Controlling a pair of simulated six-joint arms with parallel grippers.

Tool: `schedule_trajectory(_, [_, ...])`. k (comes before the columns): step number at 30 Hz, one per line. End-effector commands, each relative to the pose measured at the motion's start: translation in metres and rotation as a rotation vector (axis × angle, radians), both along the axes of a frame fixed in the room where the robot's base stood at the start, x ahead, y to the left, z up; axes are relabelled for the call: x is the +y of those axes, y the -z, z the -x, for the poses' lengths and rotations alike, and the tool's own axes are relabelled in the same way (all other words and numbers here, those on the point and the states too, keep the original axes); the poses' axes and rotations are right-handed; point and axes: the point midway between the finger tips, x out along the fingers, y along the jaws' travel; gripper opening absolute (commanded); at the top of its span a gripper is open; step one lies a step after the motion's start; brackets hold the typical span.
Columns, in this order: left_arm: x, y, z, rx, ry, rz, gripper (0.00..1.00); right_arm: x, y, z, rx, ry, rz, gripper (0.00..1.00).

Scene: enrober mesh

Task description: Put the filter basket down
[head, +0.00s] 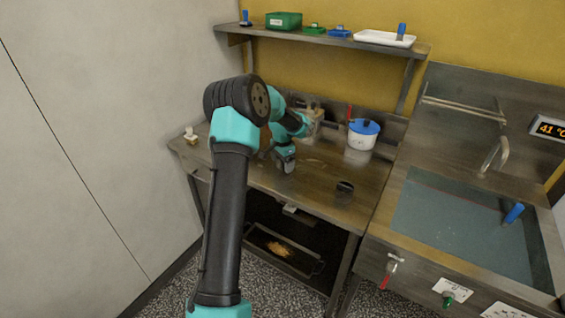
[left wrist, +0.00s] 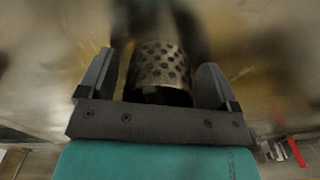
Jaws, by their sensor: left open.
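The filter basket (left wrist: 158,66) is a perforated metal cylinder, seen in the left wrist view between the fingers of my left gripper (left wrist: 159,72). The fingers are open, with a gap on each side of it. My right gripper is in neither view.
The worktop (head: 325,172) holds a small dark cup (head: 344,190), a white pot with a blue lid (head: 362,134) and a small block (head: 191,137) at the left. A shelf (head: 330,41) runs above. A water-filled sink (head: 455,225) lies to the right.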

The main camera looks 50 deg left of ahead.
Motion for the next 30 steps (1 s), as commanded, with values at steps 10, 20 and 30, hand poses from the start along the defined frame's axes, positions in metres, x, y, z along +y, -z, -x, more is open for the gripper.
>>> schedule_trajectory(10, [0.0,-0.018,0.0,-0.002,-0.001,-0.001,0.84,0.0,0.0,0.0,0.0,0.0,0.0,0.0])
schedule_trajectory(20, [0.0,-0.077,-0.001,-0.003,0.001,-0.002,0.84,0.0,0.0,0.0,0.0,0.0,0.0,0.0])
schedule_trajectory(30, [0.0,-0.121,0.0,-0.002,0.0,0.0,0.84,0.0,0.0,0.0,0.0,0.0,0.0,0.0])
